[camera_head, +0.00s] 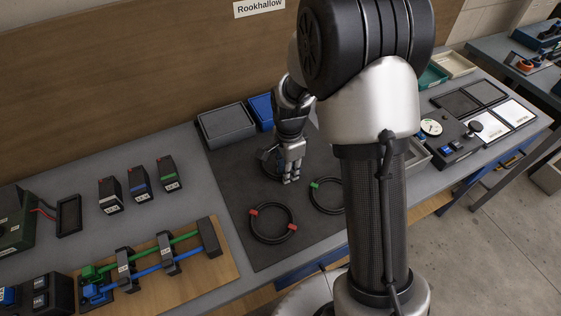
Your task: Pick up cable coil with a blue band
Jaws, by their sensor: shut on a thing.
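My gripper (290,176) is over the dark mat, its fingers pointing down. It is shut on a black cable coil (264,158), whose left part shows beside the fingers. The rest of that coil is hidden behind the gripper. A small bluish patch shows close to the fingers, but it is too small to make out clearly as a band. I cannot tell whether this coil touches the mat. A coil with red bands (272,223) lies on the mat nearer the front. A coil with green bands (326,195) lies to its right, partly hidden by my arm.
A grey bin (226,125) and a blue bin (262,110) stand behind the mat (240,190). Three small dark boxes stand to the left. A wooden board (205,275) with green and blue tubes lies front left. Trays and a device are at right.

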